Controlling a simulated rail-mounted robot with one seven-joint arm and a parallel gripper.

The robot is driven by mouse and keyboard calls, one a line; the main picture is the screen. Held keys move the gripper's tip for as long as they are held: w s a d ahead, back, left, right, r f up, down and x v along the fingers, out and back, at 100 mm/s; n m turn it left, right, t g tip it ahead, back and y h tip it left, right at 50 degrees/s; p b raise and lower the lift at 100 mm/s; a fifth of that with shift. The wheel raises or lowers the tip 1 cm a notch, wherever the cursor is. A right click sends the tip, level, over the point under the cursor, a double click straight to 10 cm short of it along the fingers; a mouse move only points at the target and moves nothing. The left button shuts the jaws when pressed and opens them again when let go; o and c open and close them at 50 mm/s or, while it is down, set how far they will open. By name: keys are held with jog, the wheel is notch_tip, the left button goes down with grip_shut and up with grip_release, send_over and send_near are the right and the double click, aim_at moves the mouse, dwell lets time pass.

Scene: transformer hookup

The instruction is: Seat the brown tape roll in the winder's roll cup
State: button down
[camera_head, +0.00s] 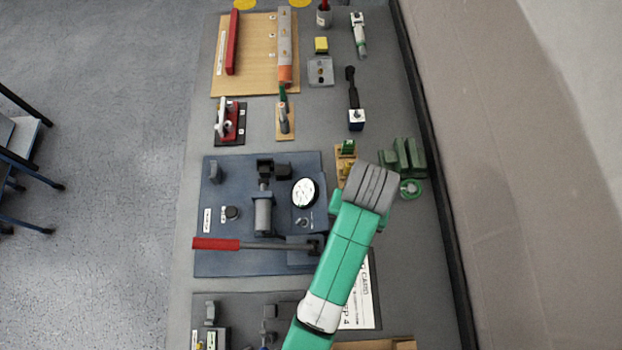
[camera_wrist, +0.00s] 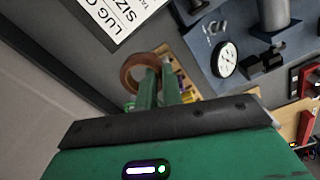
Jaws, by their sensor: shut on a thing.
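The brown tape roll (camera_wrist: 127,75) is a ring at the fingers of my gripper (camera_wrist: 160,74) in the wrist view. My gripper is shut on its wall, and the fingers cover part of its right side. In the head view my arm hides the fingers and the roll. I cannot pick out the winder's roll cup for certain in either view. A small wooden board with green and yellow parts (camera_head: 346,160) stands just beyond my wrist in the head view; its near part is hidden.
Green blocks (camera_head: 403,157) and a green ring (camera_head: 411,188) are right of my wrist. A blue-grey press board with a dial (camera_head: 304,192) and a red-handled lever (camera_head: 216,244) lies to the left. A printed lug card (camera_head: 362,295) is partly under my arm.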

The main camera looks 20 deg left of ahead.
notch_tip(320, 180, down, 18)
jog(key=b, duration=0.3)
jog(key=shift+f, duration=0.1)
jog(key=c, duration=1.6)
grip_release()
jog(key=shift+o, duration=0.2)
notch_tip(320, 180, up, 12)
jog(key=shift+p, duration=0.4)
